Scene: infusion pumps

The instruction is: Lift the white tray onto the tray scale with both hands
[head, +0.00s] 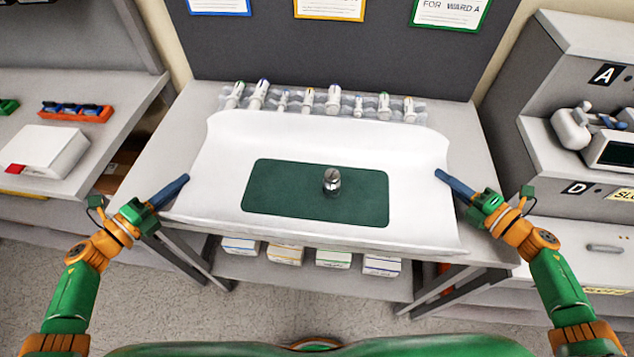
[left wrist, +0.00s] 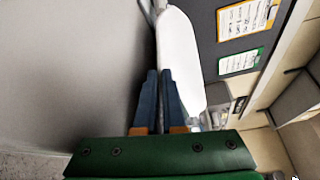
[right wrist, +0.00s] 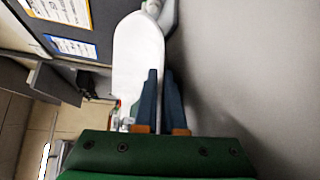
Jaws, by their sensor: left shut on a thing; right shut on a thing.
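The wide white tray (head: 300,135) has upturned left and right sides and spans the middle of the head view, over the grey table. A dark green mat (head: 290,200) and a small metal weight (head: 332,181) are on it; the weight stands upright. My left gripper (head: 186,179) is shut on the tray's left side, and my right gripper (head: 440,176) is shut on its right side. The tray also shows beyond the fingers in the left wrist view (left wrist: 180,60) and the right wrist view (right wrist: 138,60). I cannot tell how far the tray is above the table. I cannot make out the tray scale.
Several syringes (head: 334,98) lie in a row behind the tray on the grey table (head: 190,115). Small boxes (head: 285,254) sit on a shelf below. A side bench with a white box (head: 45,150) is at left; a cabinet (head: 570,140) with devices is at right.

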